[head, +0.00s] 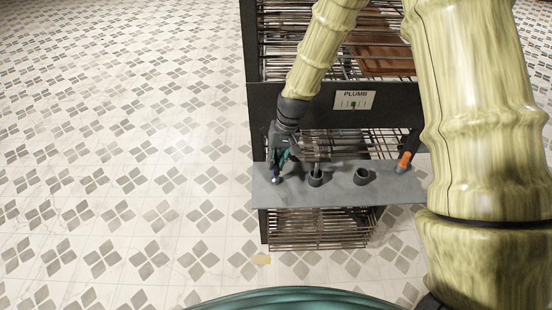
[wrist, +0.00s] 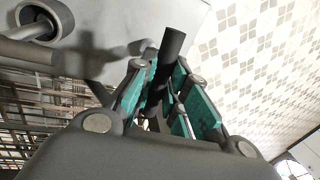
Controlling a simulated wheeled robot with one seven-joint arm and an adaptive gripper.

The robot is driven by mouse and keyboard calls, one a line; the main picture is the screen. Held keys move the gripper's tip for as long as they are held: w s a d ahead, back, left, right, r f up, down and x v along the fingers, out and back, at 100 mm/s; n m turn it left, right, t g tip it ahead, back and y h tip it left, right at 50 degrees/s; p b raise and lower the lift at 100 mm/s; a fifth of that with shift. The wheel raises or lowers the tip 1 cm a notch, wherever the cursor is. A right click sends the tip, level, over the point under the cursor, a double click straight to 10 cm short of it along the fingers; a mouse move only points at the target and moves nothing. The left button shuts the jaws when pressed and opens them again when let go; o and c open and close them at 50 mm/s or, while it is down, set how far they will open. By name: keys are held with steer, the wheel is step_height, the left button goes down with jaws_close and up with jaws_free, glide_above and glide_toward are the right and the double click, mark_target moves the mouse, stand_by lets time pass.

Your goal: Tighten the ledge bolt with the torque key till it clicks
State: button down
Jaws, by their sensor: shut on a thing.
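My gripper (head: 281,158) is over the left end of the grey ledge (head: 340,190) in the head view. In the wrist view my gripper (wrist: 160,95), with teal finger pads, is shut on a dark cylindrical rod (wrist: 173,43), which looks like part of the torque key. The rod stands tilted between the fingers. The ledge bolt is not clearly visible, and the key's lower end is hidden.
Two dark cups stand on the ledge, one near the middle (head: 316,179) with a thin stem in it and one further right (head: 361,176). An orange-ended dark tool (head: 404,160) is at the right. A wire rack (head: 320,235) with a PLUMB sign (head: 354,100) surrounds the ledge. Floor left is clear.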

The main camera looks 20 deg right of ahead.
steer(key=shift+n, duration=0.4)
steer(key=c, duration=1.3)
jaws_free()
steer(key=shift+c, duration=0.2)
steer(key=shift+a+p+v, duration=0.25)
steer(key=shift+p+v, duration=0.55)
steer(key=shift+v, duration=0.35)
steer(key=shift+a+p+v, duration=0.2)
steer(key=shift+p+v, duration=0.6)
steer(key=shift+v, duration=0.35)
steer(key=shift+a+p+v, duration=0.25)
steer(key=shift+p+v, duration=0.55)
steer(key=shift+v, duration=0.3)
steer(key=shift+w+r, duration=0.1)
steer(key=shift+r, duration=0.1)
